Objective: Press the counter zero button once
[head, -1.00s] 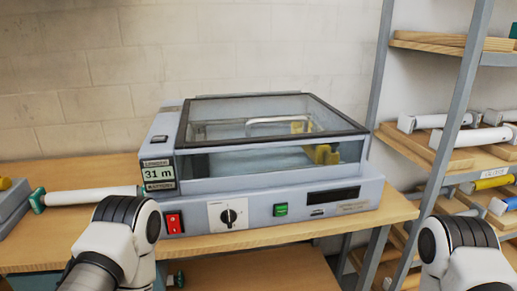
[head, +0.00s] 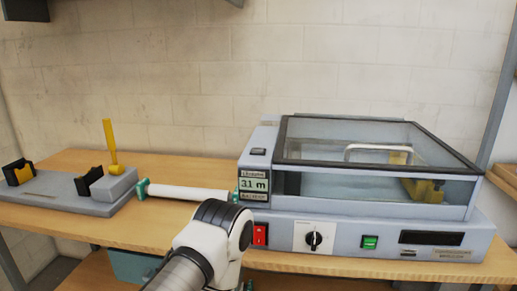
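The laminator (head: 360,235) stands on the wooden bench at the right in the head view, its clear lid down. Its counter display (head: 255,185) reads 31 m on the left front. A small dark button (head: 258,152) sits on the housing top just behind the display; I cannot read a label on it. My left arm, white with a black ring, comes in from the bottom and stands in front of the bench, left of the red switch (head: 260,234). Neither gripper is in view.
A black knob (head: 313,239) and a green button (head: 369,242) are on the laminator front. A white roll (head: 188,193) with green ends lies left of it. Further left is a grey stand (head: 75,202) with a yellow upright handle (head: 110,145). Bare bench (head: 200,168) shows behind the roll.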

